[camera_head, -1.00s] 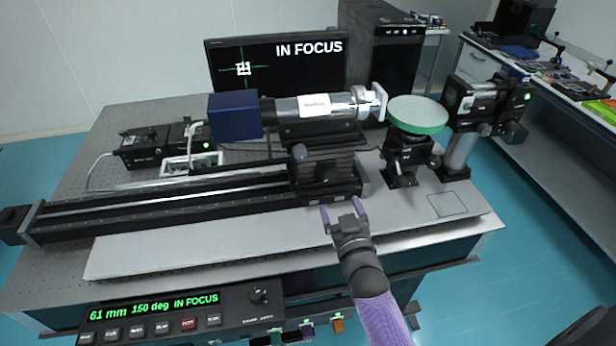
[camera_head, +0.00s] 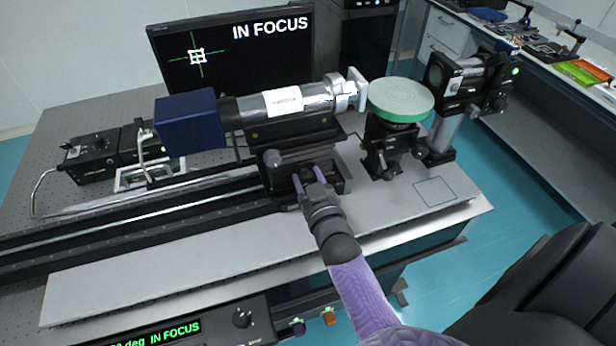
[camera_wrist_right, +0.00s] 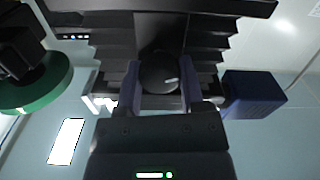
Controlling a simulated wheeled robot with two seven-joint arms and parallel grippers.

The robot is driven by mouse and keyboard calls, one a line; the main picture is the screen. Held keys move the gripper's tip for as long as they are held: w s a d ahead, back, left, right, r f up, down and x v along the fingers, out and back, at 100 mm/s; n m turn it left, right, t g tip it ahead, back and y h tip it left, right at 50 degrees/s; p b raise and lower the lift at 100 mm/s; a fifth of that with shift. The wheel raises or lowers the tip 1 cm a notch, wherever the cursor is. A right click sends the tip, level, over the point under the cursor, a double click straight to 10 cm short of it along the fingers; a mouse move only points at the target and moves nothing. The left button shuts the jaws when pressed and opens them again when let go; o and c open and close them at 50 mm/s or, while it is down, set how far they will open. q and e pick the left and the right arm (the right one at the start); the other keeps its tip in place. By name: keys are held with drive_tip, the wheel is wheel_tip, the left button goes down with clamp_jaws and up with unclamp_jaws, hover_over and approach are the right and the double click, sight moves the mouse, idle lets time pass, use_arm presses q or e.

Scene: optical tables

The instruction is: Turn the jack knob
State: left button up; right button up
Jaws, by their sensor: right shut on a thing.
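The jack knob (camera_wrist_right: 158,73) is a round black knob with a light index mark, on the front of the black jack (camera_head: 335,180) with pleated sides. In the right wrist view it sits between the two purple fingers of my right gripper (camera_wrist_right: 160,88), which is shut on it. In the head view my right gripper (camera_head: 308,177) is at the jack's front face, its fingers hiding most of the knob. The jack carries a silver tube (camera_head: 300,103) with a blue block (camera_head: 190,122) at its left end. My left gripper is not in view.
A green-rimmed disc (camera_head: 401,98) stands on a mount to the right. The monitor (camera_head: 230,65) reads "IN FOCUS". A black rail (camera_head: 130,215) runs left. The pale board (camera_head: 160,273) in front is bare.

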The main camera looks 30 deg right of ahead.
clamp_jaws()
drive_tip(key=shift+r+n, duration=0.1)
drive_tip(key=shift+n, duration=0.2)
drive_tip(key=o, duration=0.8)
unclamp_jaws()
